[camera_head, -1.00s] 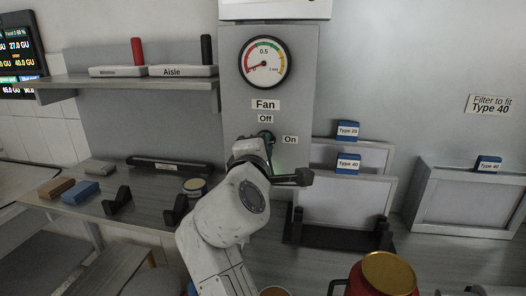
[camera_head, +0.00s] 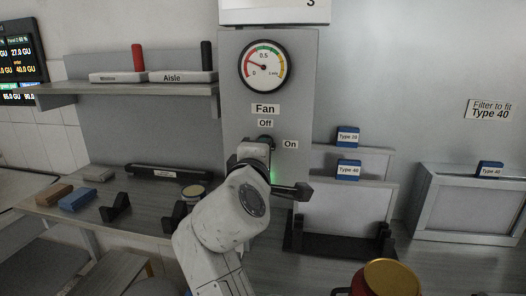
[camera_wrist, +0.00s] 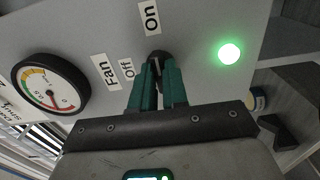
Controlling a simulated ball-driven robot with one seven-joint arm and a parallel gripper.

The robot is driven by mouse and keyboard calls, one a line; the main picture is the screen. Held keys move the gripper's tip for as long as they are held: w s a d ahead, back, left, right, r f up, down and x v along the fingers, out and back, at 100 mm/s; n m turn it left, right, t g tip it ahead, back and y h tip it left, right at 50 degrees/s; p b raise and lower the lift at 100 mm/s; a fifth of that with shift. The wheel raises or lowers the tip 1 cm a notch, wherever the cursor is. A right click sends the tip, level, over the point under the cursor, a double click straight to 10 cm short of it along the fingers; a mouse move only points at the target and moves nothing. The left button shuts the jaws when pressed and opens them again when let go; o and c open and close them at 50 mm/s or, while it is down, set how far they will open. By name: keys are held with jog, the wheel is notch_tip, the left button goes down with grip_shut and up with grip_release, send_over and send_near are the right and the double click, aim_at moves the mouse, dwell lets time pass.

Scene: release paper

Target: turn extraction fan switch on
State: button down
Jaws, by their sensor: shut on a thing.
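The dark fan switch knob (camera_head: 265,141) is on the grey panel (camera_head: 298,80), below the "Off" label (camera_head: 265,123) and left of the "On" label (camera_head: 290,144). In the wrist view, my gripper (camera_wrist: 158,72) has its green fingers closed around the knob (camera_wrist: 157,56). The fingers hide much of the knob, so I cannot tell exactly where it points. A round green light (camera_wrist: 229,53) glows on the panel. In the head view my wrist hides the fingers. A dial gauge (camera_head: 265,60) sits above the "Fan" label (camera_head: 265,108), its needle above 0.
Filter frames with blue tags (camera_head: 348,170) stand to the right of the panel. A shelf (camera_head: 130,90) is at the left. Dark holders and small blocks (camera_head: 77,200) lie on the bench. A red container with a gold lid (camera_head: 390,275) is in front.

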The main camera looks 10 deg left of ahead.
jog(key=c, duration=1.1)
grip_release()
jog(key=shift+c, duration=0.2)
jog(key=s+b, duration=0.1)
jog(key=s, duration=0.9)
jog(key=shift+s+a, duration=0.15)
jog(key=shift+s, duration=0.25)
jog(key=shift+f, duration=0.15)
